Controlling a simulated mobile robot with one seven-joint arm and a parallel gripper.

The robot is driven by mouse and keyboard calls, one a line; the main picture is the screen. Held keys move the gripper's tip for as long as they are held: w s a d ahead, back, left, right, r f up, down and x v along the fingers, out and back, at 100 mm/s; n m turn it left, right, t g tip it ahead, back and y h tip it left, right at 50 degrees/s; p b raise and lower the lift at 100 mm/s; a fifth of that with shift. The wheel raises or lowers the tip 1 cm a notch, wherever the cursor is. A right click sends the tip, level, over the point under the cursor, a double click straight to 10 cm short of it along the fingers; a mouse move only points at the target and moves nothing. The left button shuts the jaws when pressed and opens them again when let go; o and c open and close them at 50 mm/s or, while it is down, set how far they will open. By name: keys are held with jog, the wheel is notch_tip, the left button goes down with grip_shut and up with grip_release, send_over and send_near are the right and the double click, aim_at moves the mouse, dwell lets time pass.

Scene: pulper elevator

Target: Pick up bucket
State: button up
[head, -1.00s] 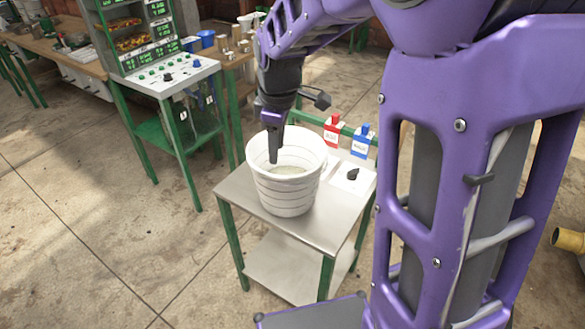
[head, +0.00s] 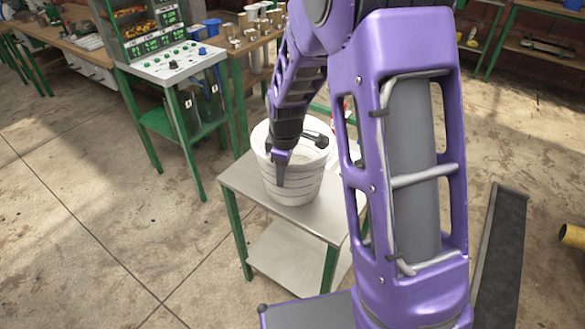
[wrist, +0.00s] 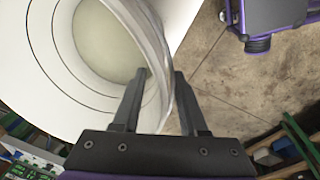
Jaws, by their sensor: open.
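The white ribbed bucket (head: 297,191) stands upright on a small metal-topped table (head: 238,181) in the head view. In the wrist view, the bucket's pale inside (wrist: 100,45) fills the upper left. My gripper (wrist: 161,76) is open there, with its two fingers on either side of the rim. The left finger is over the inside and the right finger is outside. I cannot tell whether either finger touches the wall.
A green-framed control panel table (head: 165,70) stands at the back left, beside a wooden bench with several metal cups (head: 250,35). A dark ramp-like strip (head: 500,255) and a yellow pipe end (head: 573,236) are on the right. The floor at front left is clear.

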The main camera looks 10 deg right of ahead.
jog(key=shift+w+f, duration=0.2)
jog(key=shift+f, duration=0.9)
grip_shut()
jog(key=shift+w+r, duration=0.1)
dwell(0.4)
jog(key=shift+w+r, duration=0.1)
jog(key=shift+r, duration=0.05)
